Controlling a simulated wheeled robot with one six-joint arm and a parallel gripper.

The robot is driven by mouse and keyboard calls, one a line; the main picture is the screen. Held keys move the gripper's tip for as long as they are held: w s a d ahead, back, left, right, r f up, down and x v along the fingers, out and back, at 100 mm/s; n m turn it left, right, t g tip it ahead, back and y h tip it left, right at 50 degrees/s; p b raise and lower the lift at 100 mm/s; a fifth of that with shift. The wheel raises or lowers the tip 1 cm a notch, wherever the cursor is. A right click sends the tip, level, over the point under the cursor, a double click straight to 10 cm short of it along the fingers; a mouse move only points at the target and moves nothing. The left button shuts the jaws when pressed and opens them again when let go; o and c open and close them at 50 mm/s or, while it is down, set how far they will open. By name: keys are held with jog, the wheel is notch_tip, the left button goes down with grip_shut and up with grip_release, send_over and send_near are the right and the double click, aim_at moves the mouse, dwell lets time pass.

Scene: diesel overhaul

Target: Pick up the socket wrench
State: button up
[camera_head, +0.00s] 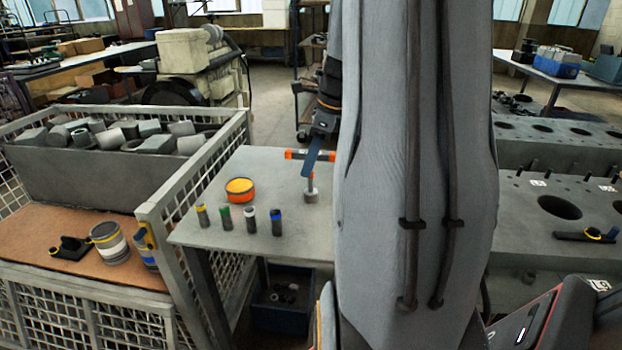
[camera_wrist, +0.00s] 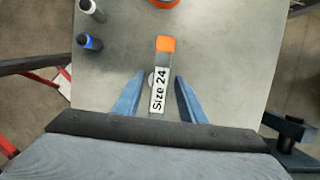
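The socket wrench stands on the grey table in the head view, with an orange crossbar (camera_head: 297,155) at its top and a grey round foot (camera_head: 311,196). In the wrist view the wrench (camera_wrist: 159,88) has an orange end and a white label reading "Size 24". My gripper (camera_head: 309,168) is at the wrench's upper part. In the wrist view my gripper (camera_wrist: 160,76) is open, its blue fingers on either side of the wrench with a gap on each side. In the head view my arm hides the right part of the table and perhaps part of the crossbar.
Several small colour-banded cylinders (camera_head: 250,219) and an orange-topped round part (camera_head: 239,189) stand on the table (camera_head: 208,229) left of the wrench. A mesh-sided crate (camera_head: 196,190) adjoins its left edge. Engine blocks (camera_head: 545,145) are at the right.

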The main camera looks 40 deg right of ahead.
aim_at(306, 191)
jog(key=shift+p+x, duration=0.4)
jog(key=shift+x, duration=1.25)
jog(key=shift+a, duration=0.1)
grip_shut()
notch_tip(306, 191, up, 10)
jog(key=shift+r+b, duration=0.1)
jog(key=shift+b, duration=1.1)
jog(key=c, duration=0.8)
grip_release()
grip_shut()
